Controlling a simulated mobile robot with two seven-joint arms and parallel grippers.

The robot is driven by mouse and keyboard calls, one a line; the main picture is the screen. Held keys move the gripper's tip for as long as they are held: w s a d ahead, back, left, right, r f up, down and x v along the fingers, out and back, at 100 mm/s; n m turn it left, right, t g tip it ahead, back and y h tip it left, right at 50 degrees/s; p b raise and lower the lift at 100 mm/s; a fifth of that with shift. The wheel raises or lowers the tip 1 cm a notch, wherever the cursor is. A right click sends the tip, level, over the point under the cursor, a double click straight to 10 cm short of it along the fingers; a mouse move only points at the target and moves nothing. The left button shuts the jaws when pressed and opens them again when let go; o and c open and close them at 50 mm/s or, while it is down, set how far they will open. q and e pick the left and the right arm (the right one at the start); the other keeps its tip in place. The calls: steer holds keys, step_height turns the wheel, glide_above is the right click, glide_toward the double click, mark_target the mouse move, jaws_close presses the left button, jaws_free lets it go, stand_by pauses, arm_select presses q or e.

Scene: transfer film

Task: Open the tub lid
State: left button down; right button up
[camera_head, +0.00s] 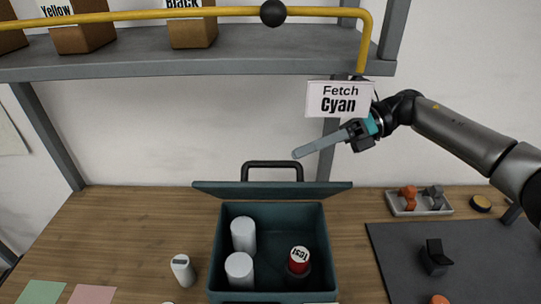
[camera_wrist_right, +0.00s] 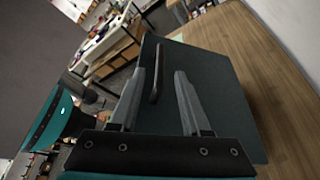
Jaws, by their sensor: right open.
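The dark teal tub (camera_head: 216,262) stands on the wooden bench with its inside showing. Its lid (camera_head: 215,188) is raised at the back edge and is seen nearly edge-on. The lid's black handle (camera_head: 272,164) stands up behind it. In the right wrist view the lid (camera_wrist_right: 215,95) is a broad dark panel, with the handle (camera_wrist_right: 156,78) seen between my fingers. My right gripper (camera_head: 297,153) is above and right of the handle and appears apart from it. The right wrist view shows its two fingers (camera_wrist_right: 160,76) spread and holding nothing. My left gripper is not in view.
A "Fetch Cyan" sign (camera_head: 338,99) hangs from a yellow rail below the shelf (camera_head: 200,50). A grey tray (camera_head: 420,209) and dark mat (camera_head: 400,255) lie right.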

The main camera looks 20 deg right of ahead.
mark_target(271, 164)
steer(key=p+x, duration=0.2)
steer(key=x, duration=0.5)
steer(key=shift+a+f, duration=0.1)
steer(key=shift+a, duration=0.05)
steer(key=shift+c, duration=0.4)
jaws_close()
stand_by(0.8)
